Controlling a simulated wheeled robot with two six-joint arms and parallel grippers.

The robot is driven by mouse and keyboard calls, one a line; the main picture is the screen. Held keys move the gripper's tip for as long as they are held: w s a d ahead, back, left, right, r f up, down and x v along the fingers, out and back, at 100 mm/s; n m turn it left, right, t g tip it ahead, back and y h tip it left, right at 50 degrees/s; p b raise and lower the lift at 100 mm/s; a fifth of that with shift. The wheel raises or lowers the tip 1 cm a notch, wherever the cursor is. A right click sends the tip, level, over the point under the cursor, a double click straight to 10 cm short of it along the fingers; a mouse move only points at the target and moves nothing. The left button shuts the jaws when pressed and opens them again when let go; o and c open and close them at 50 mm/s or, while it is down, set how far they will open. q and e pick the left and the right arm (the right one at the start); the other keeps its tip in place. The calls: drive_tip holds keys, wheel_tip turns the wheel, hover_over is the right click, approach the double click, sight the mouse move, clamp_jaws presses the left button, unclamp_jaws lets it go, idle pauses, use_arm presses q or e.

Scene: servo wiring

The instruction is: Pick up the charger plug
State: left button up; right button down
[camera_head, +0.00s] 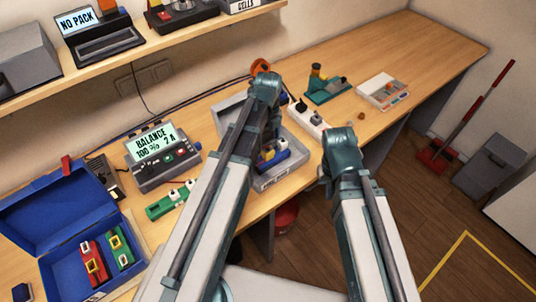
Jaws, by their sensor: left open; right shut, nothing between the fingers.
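A white strip (310,123) like a power strip lies on the bench between my two arms. A small dark piece (301,105) sits at its far end and looks like a plug, but it is too small to be sure it is the charger plug. My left gripper (264,88) is at the end of the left arm, left of the strip and above the grey tray; it is open, its fingertips mostly hidden. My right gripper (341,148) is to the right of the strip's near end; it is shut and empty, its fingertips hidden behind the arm.
A grey tray (282,176) with blue and yellow parts is partly behind my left arm. A balance charger (163,155) and an open blue case (50,213) stand to the left. A teal fixture (328,91) and a pale box (382,92) stand behind right. The bench's far right is clear.

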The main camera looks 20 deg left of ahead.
sight(268, 149)
use_arm(q)
drive_tip(key=f+b, duration=0.2)
drive_tip(key=s+f+b, duration=0.1)
drive_tip(key=f+b, duration=0.2)
drive_tip(key=shift+d+f, duration=0.1)
drive_tip(key=shift+d, duration=0.05)
clamp_jaws()
idle(0.4)
